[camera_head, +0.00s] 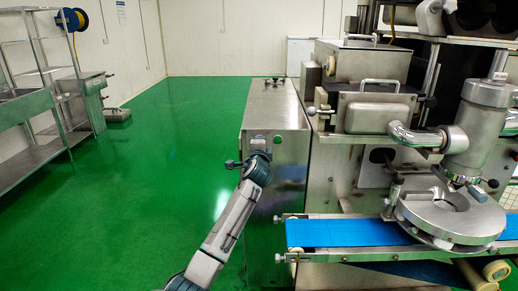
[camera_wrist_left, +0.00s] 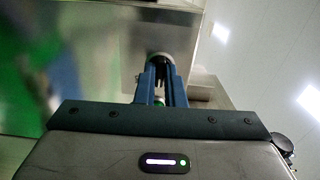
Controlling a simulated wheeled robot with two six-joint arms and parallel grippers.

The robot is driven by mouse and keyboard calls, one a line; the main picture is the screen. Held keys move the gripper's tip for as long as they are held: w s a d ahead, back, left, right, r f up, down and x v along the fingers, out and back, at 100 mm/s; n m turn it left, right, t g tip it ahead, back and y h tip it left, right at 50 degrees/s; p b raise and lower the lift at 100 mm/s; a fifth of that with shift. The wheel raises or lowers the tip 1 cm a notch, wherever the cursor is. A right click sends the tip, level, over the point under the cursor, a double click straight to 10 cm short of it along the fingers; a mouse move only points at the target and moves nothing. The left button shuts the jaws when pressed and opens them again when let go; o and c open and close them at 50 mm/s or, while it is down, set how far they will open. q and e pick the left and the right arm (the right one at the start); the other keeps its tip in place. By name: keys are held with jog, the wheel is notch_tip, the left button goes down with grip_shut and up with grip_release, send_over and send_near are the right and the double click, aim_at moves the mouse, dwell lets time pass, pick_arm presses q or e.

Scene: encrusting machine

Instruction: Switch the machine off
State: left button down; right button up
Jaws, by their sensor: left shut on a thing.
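The machine's steel cabinet (camera_head: 275,105) stands in the middle of the head view. My left gripper (camera_head: 258,146) is at the upper part of its near face. In the left wrist view, the blue fingers of my left gripper (camera_wrist_left: 160,82) are shut on a dark switch knob (camera_wrist_left: 160,58) with a round grey collar, set on the steel panel. The fingers hide part of the knob. A small green round button (camera_head: 277,139) shows just right of my gripper in the head view. My right gripper is in neither view.
A blue conveyor belt (camera_head: 345,233) and a round steel turntable (camera_head: 452,214) project at the right. Steel hoppers (camera_head: 375,105) stand above the belt. A steel rack (camera_head: 40,140) is at the far left. The green floor (camera_head: 190,135) between is clear.

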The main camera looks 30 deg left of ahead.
pick_arm(q)
jog(key=shift+f+n+b, duration=0.15)
jog(key=shift+n+b, duration=2)
jog(key=shift+n, duration=1.75)
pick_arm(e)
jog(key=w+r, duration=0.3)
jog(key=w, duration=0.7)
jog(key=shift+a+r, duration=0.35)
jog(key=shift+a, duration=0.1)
pick_arm(q)
jog(key=c, duration=1.5)
grip_release()
